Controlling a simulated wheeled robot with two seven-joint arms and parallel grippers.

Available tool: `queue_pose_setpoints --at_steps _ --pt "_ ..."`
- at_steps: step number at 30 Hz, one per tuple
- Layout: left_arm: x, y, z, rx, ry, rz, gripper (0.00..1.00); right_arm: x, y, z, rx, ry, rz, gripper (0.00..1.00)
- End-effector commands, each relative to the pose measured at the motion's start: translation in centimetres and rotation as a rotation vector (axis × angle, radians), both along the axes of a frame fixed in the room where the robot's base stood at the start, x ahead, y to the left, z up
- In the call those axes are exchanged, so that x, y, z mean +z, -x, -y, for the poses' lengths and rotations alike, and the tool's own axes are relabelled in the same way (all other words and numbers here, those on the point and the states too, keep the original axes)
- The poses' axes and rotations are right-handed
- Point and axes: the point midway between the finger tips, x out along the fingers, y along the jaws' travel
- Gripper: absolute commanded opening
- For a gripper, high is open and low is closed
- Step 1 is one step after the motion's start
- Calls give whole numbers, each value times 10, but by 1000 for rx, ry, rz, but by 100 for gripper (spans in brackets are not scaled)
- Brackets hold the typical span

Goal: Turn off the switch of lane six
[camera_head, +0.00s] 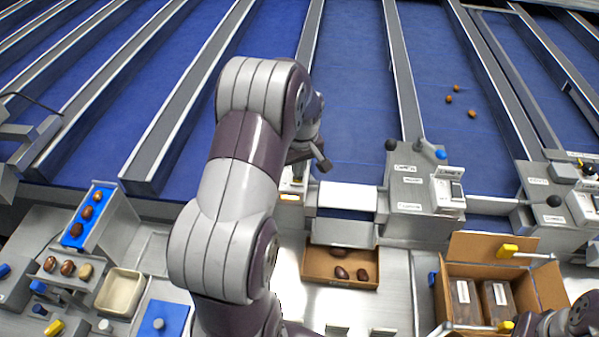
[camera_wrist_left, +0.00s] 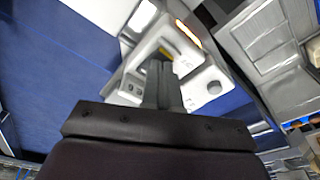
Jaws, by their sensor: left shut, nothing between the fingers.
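In the head view, my left arm reaches across the middle, and my left gripper (camera_head: 318,163) is beside a switch box (camera_head: 292,186), mostly hidden by the arm. An orange lamp strip glows at its front. In the left wrist view, the shut, empty fingers (camera_wrist_left: 162,72) are in front of the white switch box (camera_wrist_left: 200,88), overlapping its face. I cannot tell whether they touch it. A lit amber strip (camera_wrist_left: 188,34) and a round knob show there. The switch is hidden or unclear, and no lane number is readable. My right arm shows at the lower right edge; its gripper does not.
Another switch box (camera_head: 447,193) with a dark rocker stands right, beside a grey housing (camera_head: 410,192) with a blue-tipped lever. A carton (camera_head: 340,283) holding dates sits below the lane chute. A larger open box (camera_head: 455,262) holds packs. Blue lanes (camera_head: 358,100) run behind.

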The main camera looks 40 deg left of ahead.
Motion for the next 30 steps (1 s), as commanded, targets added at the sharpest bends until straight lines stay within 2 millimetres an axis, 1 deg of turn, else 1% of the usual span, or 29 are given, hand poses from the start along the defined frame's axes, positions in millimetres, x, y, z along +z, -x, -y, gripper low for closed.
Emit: queue_pose_setpoints --at_steps 23,26,30 --pt "-12 0 0 0 0 0 0 -9 0 0 0 0 0 0" --pt "-10 0 0 0 0 0 0 -6 0 0 0 0 0 0" --pt "2 0 0 0 -1 1 0 3 0 0 0 0 0 0"
